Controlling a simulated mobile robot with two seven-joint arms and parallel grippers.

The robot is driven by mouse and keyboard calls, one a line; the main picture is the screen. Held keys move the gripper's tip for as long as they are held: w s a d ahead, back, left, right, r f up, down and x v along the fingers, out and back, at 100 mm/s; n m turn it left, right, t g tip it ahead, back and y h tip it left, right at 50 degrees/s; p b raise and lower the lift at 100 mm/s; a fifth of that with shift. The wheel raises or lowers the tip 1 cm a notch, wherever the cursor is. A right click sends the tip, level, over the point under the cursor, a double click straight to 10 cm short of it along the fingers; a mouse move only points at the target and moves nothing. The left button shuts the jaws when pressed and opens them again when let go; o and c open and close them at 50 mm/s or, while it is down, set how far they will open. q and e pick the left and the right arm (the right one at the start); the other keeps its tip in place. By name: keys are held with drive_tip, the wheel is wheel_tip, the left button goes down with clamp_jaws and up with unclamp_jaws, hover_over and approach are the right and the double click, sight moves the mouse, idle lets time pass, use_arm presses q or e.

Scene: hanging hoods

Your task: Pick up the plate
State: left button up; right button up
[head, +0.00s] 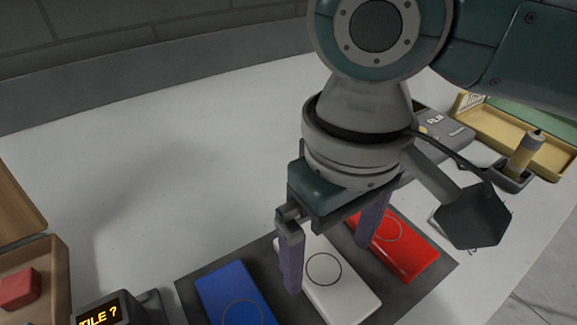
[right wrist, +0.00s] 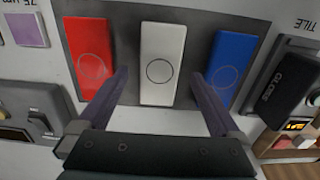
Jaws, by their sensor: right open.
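Three flat rectangular plates, each with a thin circle mark, lie side by side on a dark mat (head: 192,292). In the head view they are a blue plate (head: 222,280), a white plate (head: 350,302) and a red plate (head: 414,250). The right wrist view shows the red plate (right wrist: 90,45), the white plate (right wrist: 162,40) and the blue plate (right wrist: 233,58) in reversed order. My right gripper (head: 326,264) is open and empty, pointing down over the white plate, with its fingers (right wrist: 160,75) to either side of it. My left gripper is not in view.
A wooden box with a red block (head: 18,289) stands at left, beside a small lit display (head: 112,312). A yellow tray (head: 515,135) and a grey device (head: 440,125) are at the right. The white table (head: 130,190) is clear behind the mat.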

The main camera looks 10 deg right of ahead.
sight(329, 274)
wheel_tip(329, 274, down, 3)
drive_tip(key=shift+s+f, duration=0.1)
drive_tip(key=shift+f, duration=0.1)
drive_tip(key=shift+c, duration=0.2)
drive_tip(key=shift+r, duration=0.1)
drive_tip(key=c, duration=1.5)
drive_tip(key=shift+o, duration=0.2)
